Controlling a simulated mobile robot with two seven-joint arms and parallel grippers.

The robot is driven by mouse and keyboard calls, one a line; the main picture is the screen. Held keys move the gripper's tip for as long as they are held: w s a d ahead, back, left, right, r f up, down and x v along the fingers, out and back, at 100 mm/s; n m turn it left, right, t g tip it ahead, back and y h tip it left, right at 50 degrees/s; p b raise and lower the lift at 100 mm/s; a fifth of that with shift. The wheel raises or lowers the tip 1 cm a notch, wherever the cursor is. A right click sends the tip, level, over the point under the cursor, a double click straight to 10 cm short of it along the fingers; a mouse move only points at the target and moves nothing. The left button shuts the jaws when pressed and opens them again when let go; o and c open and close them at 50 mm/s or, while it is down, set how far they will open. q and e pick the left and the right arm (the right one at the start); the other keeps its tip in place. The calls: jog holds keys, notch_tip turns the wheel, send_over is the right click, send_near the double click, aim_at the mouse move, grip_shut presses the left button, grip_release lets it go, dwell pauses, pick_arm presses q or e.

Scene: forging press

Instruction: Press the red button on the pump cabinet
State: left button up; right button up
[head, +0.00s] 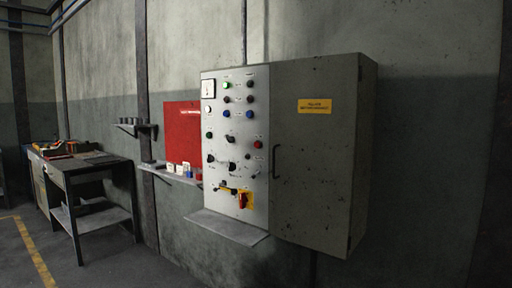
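A grey wall cabinet (310,165) stands in the middle of the head view, with a light control panel (237,125) on its left part. The panel carries rows of small buttons and knobs. A small red button (257,144) sits on the panel's right side, below the blue buttons (249,114). Lower down is a larger red rotary handle (242,200) on a yellow plate. The panel's labels are too small to read. Neither of my grippers is in view, and nothing touches the panel.
A narrow ledge (228,229) juts out below the panel. To the left are a red board (183,132), small wall shelves (170,174) and a workbench (88,170) with tools. The cabinet door has a dark handle (276,162). Open floor shows at lower left.

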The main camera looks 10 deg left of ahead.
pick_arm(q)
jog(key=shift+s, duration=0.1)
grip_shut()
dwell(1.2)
